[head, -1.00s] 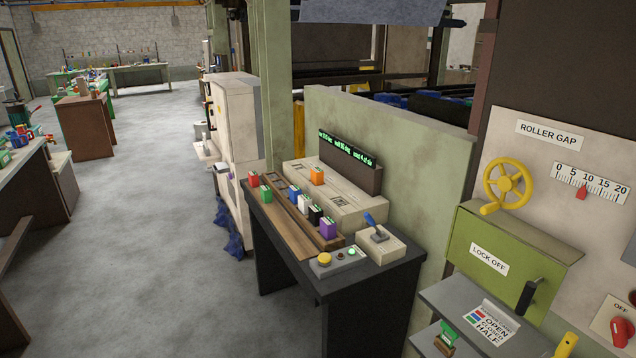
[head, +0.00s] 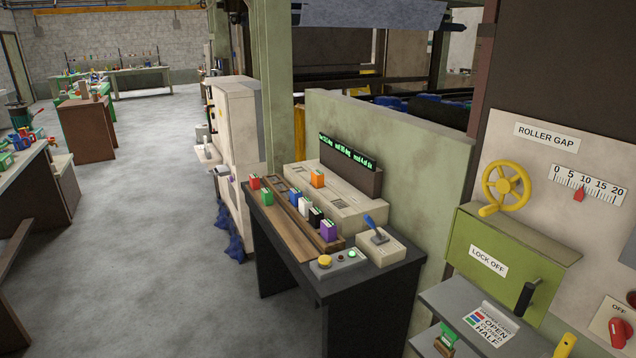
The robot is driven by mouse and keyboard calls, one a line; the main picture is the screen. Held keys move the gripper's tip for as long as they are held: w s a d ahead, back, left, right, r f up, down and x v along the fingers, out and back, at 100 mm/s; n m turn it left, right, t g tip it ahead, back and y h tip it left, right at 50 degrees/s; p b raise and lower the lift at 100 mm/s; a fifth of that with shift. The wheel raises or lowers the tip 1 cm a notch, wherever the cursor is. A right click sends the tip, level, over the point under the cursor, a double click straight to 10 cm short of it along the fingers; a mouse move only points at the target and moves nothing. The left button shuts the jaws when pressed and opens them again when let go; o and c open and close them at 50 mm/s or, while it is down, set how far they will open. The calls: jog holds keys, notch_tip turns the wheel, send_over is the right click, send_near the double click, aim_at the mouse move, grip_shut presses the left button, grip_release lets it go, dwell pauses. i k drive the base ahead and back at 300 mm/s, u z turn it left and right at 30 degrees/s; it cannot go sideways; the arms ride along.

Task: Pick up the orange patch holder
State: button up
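My gripper is not in the head view.
The blue-handled lever box (head: 379,246) and a button box (head: 336,263) sit at the table's (head: 381,285) front right. A grey-green partition (head: 405,160) stands behind. Clear grey floor (head: 160,230) lies left.

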aim_at(317, 176)
jog(key=k, duration=0.6)
jog(key=u, duration=0.4)
jog(key=i, duration=0.75)
jog(key=u, duration=0.85)
jog(key=i, duration=1.95)
